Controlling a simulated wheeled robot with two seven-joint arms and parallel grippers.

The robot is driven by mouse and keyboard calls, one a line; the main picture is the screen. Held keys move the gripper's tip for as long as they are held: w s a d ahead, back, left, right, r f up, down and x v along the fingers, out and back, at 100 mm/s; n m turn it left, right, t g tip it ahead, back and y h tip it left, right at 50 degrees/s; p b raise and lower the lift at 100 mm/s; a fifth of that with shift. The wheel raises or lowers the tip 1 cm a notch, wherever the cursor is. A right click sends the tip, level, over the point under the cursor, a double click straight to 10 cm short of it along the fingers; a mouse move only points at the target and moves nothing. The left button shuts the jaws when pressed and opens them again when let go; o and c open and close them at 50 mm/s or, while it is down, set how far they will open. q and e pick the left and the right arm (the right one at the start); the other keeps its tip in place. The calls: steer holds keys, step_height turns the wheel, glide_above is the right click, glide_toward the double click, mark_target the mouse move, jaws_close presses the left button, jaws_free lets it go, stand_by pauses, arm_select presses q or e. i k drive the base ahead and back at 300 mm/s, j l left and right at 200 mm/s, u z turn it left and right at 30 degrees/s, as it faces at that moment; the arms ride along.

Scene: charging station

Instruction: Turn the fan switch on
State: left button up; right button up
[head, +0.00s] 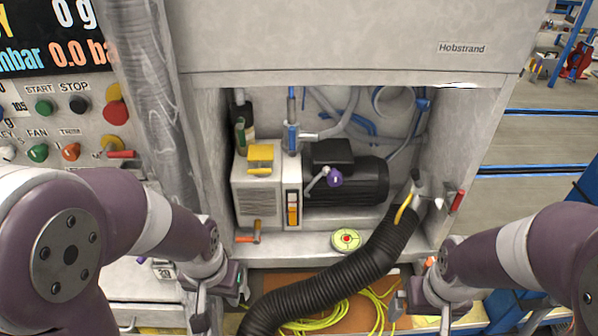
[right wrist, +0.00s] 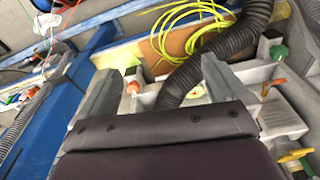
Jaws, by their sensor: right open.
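The fan switch (head: 37,152) is a green knob under the label FAN on the grey control panel at the left of the head view. Which way it is set is too small to tell. My left gripper (head: 205,300) is low in front of the cabinet, below and to the right of the switch and apart from it. Its fingers are small and partly hidden. My right gripper (head: 425,308) is low at the right, far from the panel. The right wrist view shows its two fingers (right wrist: 157,75) spread apart with nothing between them.
Near the switch are green START (head: 43,107) and black STOP (head: 78,104) buttons, an orange knob (head: 71,151) and a red mushroom button (head: 116,110). A grey duct (head: 155,90) stands right of the panel. A black hose (head: 330,290) crosses before the pump (head: 345,185).

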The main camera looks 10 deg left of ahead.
mark_target(39, 154)
steer(key=u, duration=1.55)
